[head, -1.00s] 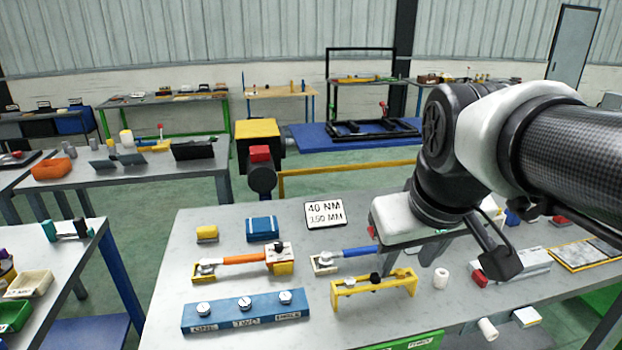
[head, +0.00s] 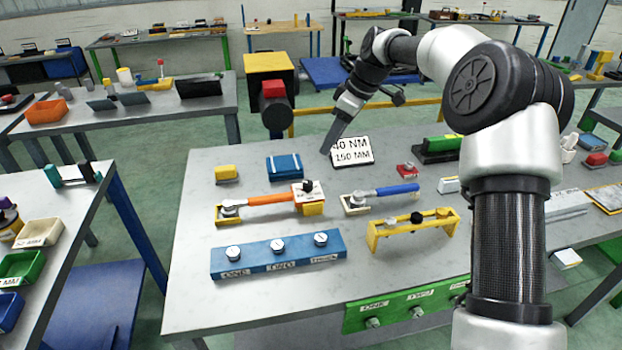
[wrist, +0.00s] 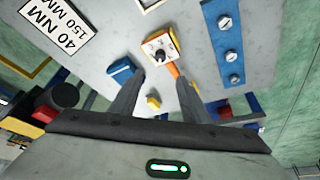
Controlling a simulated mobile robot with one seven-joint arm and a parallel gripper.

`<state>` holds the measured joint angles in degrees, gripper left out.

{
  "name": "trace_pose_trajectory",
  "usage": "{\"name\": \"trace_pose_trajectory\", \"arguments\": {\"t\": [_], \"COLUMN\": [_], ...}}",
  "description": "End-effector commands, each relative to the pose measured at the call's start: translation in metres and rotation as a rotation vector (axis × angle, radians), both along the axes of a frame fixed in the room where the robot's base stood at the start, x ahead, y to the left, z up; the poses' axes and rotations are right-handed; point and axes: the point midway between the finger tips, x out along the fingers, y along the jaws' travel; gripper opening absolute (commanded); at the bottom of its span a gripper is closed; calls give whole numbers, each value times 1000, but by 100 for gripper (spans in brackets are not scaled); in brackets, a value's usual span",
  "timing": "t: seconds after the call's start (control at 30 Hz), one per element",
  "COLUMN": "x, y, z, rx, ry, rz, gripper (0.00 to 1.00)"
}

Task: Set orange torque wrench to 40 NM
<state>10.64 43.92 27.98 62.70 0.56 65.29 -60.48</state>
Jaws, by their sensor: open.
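The orange torque wrench (head: 270,199) lies on the grey workbench, its head in a yellow holder at the left. A white and yellow setting box with a black knob (head: 307,186) is at its right end. In the wrist view the box's dial face (wrist: 160,46) shows beyond my fingertips; its marks are too small to read. A white sign (head: 352,151) reads "40 NM" and "150 MM"; it also shows in the wrist view (wrist: 55,28). My gripper (head: 327,149) is open and empty, above the bench behind the wrench, beside the sign and apart from the box.
A blue-handled wrench (head: 395,190) lies right of the orange one. A yellow stand (head: 412,231) and a blue block with several knobs (head: 277,256) are in front. A blue case (head: 285,166) and a small yellow block (head: 227,173) lie behind the wrench.

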Motion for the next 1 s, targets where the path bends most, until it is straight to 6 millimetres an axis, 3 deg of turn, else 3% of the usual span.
{"name": "trace_pose_trajectory", "arguments": {"t": [0.6,0.8,1.0], "x": [16,21,22], "y": [46,56,59], "z": [-118,-142,-151], "rx": [-2,-2,-2], "ry": [4,1,1], "rz": [-1,-2,-2], "gripper": [43,43,43]}}
